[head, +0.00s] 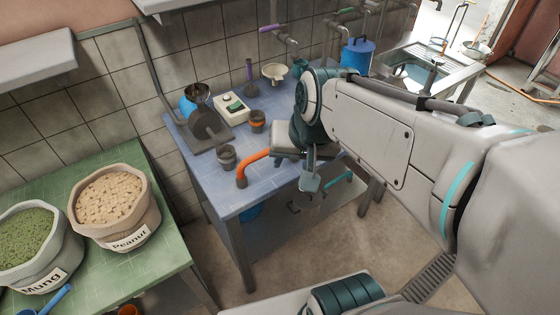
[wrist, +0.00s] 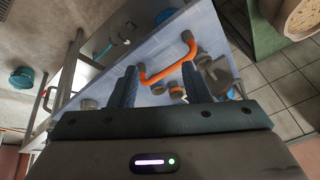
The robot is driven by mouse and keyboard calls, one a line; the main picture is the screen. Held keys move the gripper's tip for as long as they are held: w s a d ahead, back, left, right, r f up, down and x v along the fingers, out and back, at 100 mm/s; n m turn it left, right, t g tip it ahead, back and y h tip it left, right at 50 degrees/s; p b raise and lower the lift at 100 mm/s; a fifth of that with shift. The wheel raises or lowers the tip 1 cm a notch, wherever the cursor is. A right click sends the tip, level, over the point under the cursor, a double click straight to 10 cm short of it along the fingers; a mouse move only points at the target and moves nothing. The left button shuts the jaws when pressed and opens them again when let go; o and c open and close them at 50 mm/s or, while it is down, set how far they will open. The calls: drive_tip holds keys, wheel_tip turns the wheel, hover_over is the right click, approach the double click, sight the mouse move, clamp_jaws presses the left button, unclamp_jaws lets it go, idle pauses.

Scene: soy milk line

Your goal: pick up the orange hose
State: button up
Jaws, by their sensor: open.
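The orange hose (head: 252,160) is a bent tube with dark grey ends, on the blue tiled table (head: 217,186) near its front edge. My gripper (head: 309,181) is to the right of the hose in the head view, and part of it is hidden by my arm. In the wrist view, my gripper (wrist: 159,70) is open with its two dark fingers apart. The hose (wrist: 166,72) shows in the gap beyond the fingertips, and nothing is held. The distance from fingertips to hose is hard to tell.
A peanut sack (head: 113,205) and a mung sack (head: 40,245) stand on the green table at left. A tiled wall rises behind.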

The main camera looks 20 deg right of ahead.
drive_tip(key=w+d+f+m+t+y+b, duration=0.1)
drive_tip(key=w+f+m+b, duration=0.4)
drive_tip(key=w, duration=0.3)
drive_tip(key=w+d+f+m+t+b, duration=0.1)
drive_tip(key=w+d+f+m+b, duration=0.15)
drive_tip(key=w+f+m, duration=0.45)
drive_tip(key=shift+w+a+r+b+x, duration=0.25)
drive_tip(key=shift+b+x, duration=0.2)
drive_tip(key=shift+x, duration=1.65)
drive_tip(key=shift+w+a+r+b+x, duration=0.15)
drive_tip(key=shift+w+b+x, duration=0.3)
drive_tip(key=shift+x, duration=1.7)
drive_tip(key=shift+w+a+r+b+x, duration=0.15)
drive_tip(key=shift+w+r+b+x, duration=0.25)
drive_tip(key=shift+x, duration=1.7)
drive_tip(key=shift+s+f, duration=0.1)
drive_tip(key=shift+s, duration=0.05)
clamp_jaws()
